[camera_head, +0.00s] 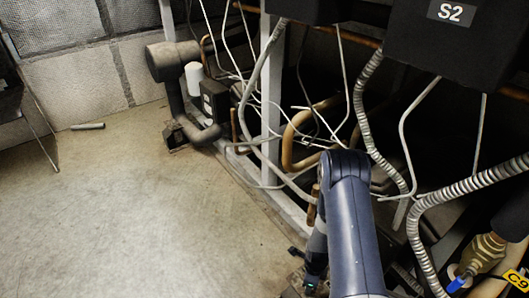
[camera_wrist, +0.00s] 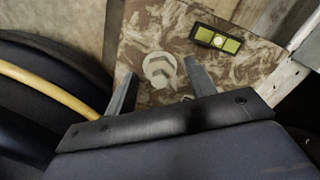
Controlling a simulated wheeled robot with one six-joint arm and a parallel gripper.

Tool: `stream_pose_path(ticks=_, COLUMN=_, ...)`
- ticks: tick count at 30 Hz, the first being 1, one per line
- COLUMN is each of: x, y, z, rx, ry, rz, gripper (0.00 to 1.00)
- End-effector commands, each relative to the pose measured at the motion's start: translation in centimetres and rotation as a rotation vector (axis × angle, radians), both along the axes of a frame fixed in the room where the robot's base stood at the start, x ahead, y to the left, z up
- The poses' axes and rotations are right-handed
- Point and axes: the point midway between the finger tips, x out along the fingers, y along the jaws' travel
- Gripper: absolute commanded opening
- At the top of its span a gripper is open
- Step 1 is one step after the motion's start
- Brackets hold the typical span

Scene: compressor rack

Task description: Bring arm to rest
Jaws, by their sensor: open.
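My dark blue arm shows in the camera_head view at the lower middle, bent over and reaching down beside the rack frame. Its lower end near the bottom edge is small and partly cut off. In the camera_wrist view my gripper (camera_wrist: 159,70) has its two grey fingers apart, with nothing held between them. The fingers point toward a brown mottled board (camera_wrist: 245,72). A pale round mark or part (camera_wrist: 158,72) on the board shows between the fingertips; I cannot tell if it is raised.
A yellow-green level-like item (camera_wrist: 217,39) lies on the board. The rack's pale upright (camera_head: 270,100), looping conduits (camera_head: 365,110) and copper pipe (camera_head: 290,145) stand close to my arm. A black S2 box (camera_head: 455,50) hangs upper right. Concrete floor (camera_head: 110,220) at left is mostly clear, with a small rod (camera_head: 88,126).

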Motion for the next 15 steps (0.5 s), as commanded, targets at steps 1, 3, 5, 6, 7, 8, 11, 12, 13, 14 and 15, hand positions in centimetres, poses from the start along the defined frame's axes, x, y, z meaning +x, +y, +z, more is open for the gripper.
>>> stream_pose_path(ticks=1, x=0.00, y=-0.01, z=0.13, rx=0.000, ry=0.000, rz=0.035, gripper=0.52)
stream_pose_path(ticks=3, x=0.00, y=-0.01, z=0.14, rx=0.000, ry=0.000, rz=0.092, gripper=0.52)
stream_pose_path(ticks=5, x=0.00, y=-0.01, z=0.13, rx=0.000, ry=0.001, rz=0.140, gripper=0.52)
stream_pose_path(ticks=6, x=0.00, y=-0.01, z=0.13, rx=0.000, ry=0.001, rz=0.172, gripper=0.52)
stream_pose_path(ticks=7, x=0.00, y=-0.01, z=0.13, rx=0.000, ry=0.001, rz=0.195, gripper=0.52)
stream_pose_path(ticks=8, x=0.01, y=-0.01, z=0.13, rx=0.000, ry=0.001, rz=0.219, gripper=0.52)
stream_pose_path(ticks=11, x=0.03, y=-0.01, z=0.15, rx=0.000, ry=0.000, rz=0.300, gripper=0.52)
stream_pose_path(ticks=12, x=0.03, y=-0.01, z=0.16, rx=0.000, ry=0.000, rz=0.332, gripper=0.52)
stream_pose_path(ticks=13, x=0.02, y=-0.01, z=0.17, rx=0.000, ry=0.001, rz=0.355, gripper=0.52)
stream_pose_path(ticks=14, x=0.02, y=-0.01, z=0.16, rx=0.000, ry=0.001, rz=0.379, gripper=0.52)
stream_pose_path(ticks=15, x=0.00, y=-0.01, z=0.15, rx=0.000, ry=0.001, rz=0.411, gripper=0.52)
